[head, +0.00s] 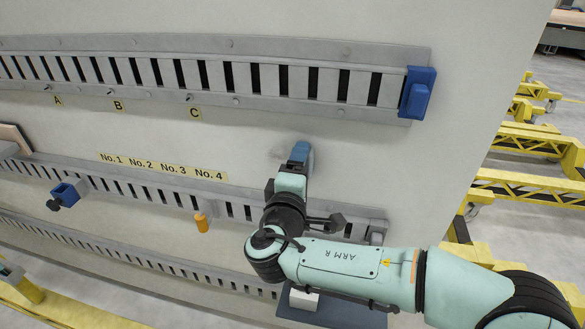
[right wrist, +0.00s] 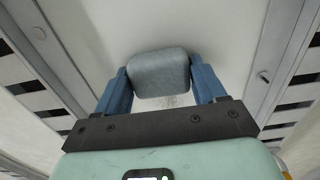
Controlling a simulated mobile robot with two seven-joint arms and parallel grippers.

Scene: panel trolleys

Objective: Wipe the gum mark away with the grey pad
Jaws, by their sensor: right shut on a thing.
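The grey pad (right wrist: 160,73) is held between the two blue fingers of my right gripper (right wrist: 159,66), against or very close to the pale panel. In the head view my right gripper (head: 300,153) is at the panel between the two upper slotted rails, and its fingers largely hide the pad. A faint speckled grey gum mark (right wrist: 178,101) shows on the panel just below the pad in the right wrist view. Part of it may lie hidden behind the pad. I cannot tell whether the pad touches the panel. My left gripper is not in view.
The upper rail (head: 260,82) ends in a blue block (head: 417,93). Yellow trolleys (head: 535,145) stand right. The panel around the gripper is bare.

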